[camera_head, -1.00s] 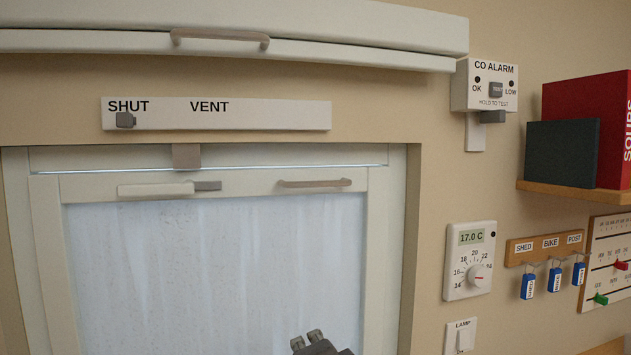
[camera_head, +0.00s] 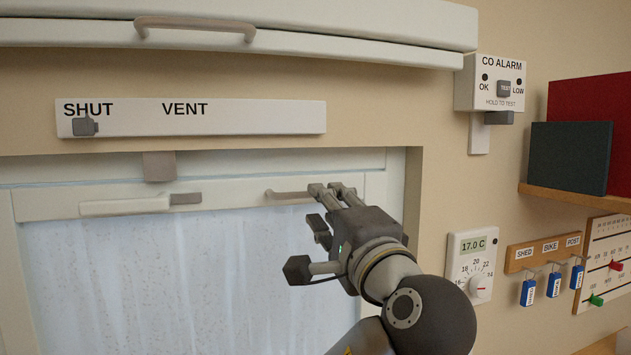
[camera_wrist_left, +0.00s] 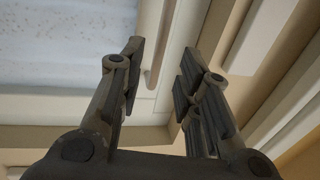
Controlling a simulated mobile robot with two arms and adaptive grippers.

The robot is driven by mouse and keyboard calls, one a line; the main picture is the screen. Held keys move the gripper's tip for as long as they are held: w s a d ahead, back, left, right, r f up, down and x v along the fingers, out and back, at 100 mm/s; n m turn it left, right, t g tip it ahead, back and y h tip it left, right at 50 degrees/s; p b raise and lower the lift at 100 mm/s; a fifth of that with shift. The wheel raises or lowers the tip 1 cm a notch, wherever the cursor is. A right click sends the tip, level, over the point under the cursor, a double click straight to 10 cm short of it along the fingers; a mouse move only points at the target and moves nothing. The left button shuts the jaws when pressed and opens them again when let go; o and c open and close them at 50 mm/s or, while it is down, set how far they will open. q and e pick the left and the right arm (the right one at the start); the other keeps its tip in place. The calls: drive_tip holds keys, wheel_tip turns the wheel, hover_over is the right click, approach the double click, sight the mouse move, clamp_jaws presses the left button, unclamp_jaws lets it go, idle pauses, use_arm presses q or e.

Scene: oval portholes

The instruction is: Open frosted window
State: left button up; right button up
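The frosted window (camera_head: 170,270) is a pale streaked pane in a white frame, and it appears closed. A beige bar handle (camera_head: 288,195) is on the right of its top rail; it also shows in the left wrist view (camera_wrist_left: 165,45). A white bar (camera_head: 125,206) with a grey end (camera_head: 186,198) is on the left of the rail. A grey slider (camera_head: 84,126) sits under SHUT on the SHUT/VENT strip (camera_head: 250,119). My left gripper (camera_head: 325,207) is open at the handle's right end. In its wrist view (camera_wrist_left: 160,75) the bar lies between the fingers, contact unclear.
A white shutter housing with its own handle (camera_head: 195,25) is above. To the right are the CO alarm (camera_head: 490,84), thermostat (camera_head: 472,262), key hooks (camera_head: 545,250) and a shelf (camera_head: 575,198) with books. The window recess has a wall edge close right of my gripper.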

use_arm(q)
drive_tip(key=p+x, duration=0.2)
drive_tip(key=x, duration=0.4)
drive_tip(key=shift+w+p, duration=0.1)
drive_tip(key=shift+p, duration=0.2)
drive_tip(key=shift+a+f, duration=0.1)
clamp_jaws()
